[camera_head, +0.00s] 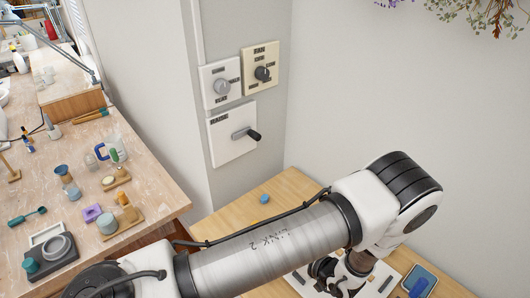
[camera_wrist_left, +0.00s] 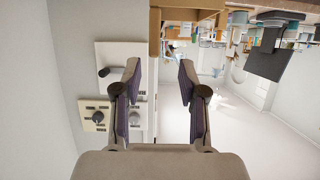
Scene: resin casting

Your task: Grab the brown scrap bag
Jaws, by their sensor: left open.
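I cannot make out a brown scrap bag in either view. My left gripper (camera_wrist_left: 158,75) is open in the wrist view, its two dark-purple fingers apart with nothing between them. In the head view my left arm comes in from the lower left and crosses the bottom; its wrist end is partly hidden below the elbow. My right gripper is not in view.
Wall plates with a fan knob (camera_head: 262,73), another knob (camera_head: 221,87) and a raise lever (camera_head: 246,134) face me. A cluttered workbench (camera_head: 160,190) stands left. A wooden surface (camera_head: 290,187) holds a small blue object (camera_head: 264,198) and a blue-topped device (camera_head: 420,280).

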